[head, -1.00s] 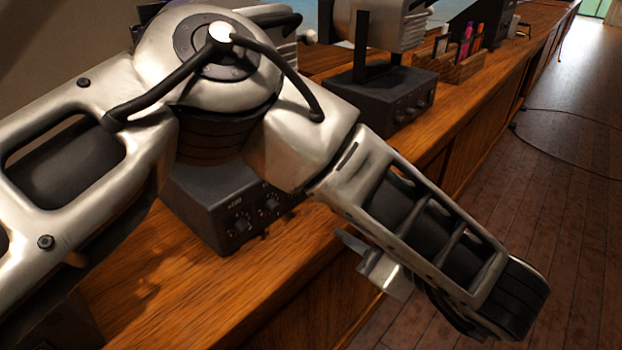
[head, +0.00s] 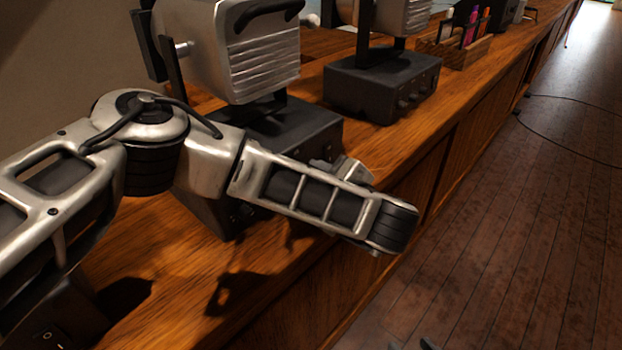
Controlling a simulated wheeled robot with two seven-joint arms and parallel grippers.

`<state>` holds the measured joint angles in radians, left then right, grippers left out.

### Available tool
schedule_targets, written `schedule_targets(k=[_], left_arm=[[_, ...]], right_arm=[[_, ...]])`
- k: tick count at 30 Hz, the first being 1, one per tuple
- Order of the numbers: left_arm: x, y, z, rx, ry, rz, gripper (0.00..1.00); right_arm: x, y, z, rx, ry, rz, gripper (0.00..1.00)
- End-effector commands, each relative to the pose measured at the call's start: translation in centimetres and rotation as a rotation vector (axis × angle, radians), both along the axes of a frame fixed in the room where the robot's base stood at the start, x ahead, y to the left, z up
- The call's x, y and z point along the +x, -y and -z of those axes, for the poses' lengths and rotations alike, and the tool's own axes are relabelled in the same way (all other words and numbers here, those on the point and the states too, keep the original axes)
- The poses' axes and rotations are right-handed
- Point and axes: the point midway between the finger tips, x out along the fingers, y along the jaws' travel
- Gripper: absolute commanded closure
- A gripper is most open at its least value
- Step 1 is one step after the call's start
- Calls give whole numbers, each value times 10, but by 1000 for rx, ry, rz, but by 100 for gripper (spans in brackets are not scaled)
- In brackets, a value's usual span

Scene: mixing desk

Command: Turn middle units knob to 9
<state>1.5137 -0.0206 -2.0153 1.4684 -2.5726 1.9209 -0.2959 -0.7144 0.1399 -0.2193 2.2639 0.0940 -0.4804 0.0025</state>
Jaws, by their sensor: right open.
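The middle unit (head: 300,126) is a dark box with a silver ribbed head above it. My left arm crosses its front, so its knobs are mostly hidden and I cannot read a setting. My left arm comes in from the left. A metal part of my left gripper (head: 343,168) shows behind the forearm, in front of the unit's right end; its jaws are not clear. Only small dark tips of my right gripper (head: 429,343) show at the bottom edge, over the floor and away from the unit. It is open and holds nothing that I can see.
Another dark unit (head: 372,88) with front knobs stands farther along the wooden desk (head: 300,285). A third unit (head: 55,335) is partly visible at bottom left. A wooden pen holder (head: 455,52) stands beyond. The floor at right is clear except for a cable (head: 560,140).

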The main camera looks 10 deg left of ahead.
Motion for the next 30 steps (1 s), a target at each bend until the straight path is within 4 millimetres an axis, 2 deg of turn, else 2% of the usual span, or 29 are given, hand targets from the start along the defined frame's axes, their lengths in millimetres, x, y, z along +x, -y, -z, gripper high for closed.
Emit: schedule_targets(k=[4,5,9,20,30], left_arm=[[0,0,0,0,0,0,59],[0,0,0,0,0,0,62],[0,0,0,0,-1,-1,100],[0,1,0,23,-31,-1,100],[2,3,-1,149,-202,0,100]], right_arm=[[-1,0,0,-1,-1,-1,58],[-1,0,0,-2,-1,-2,58],[-1,0,0,-2,-1,-2,58],[-1,0,2,-1,-1,-3,58],[-1,0,6,-2,7,-4,58]])
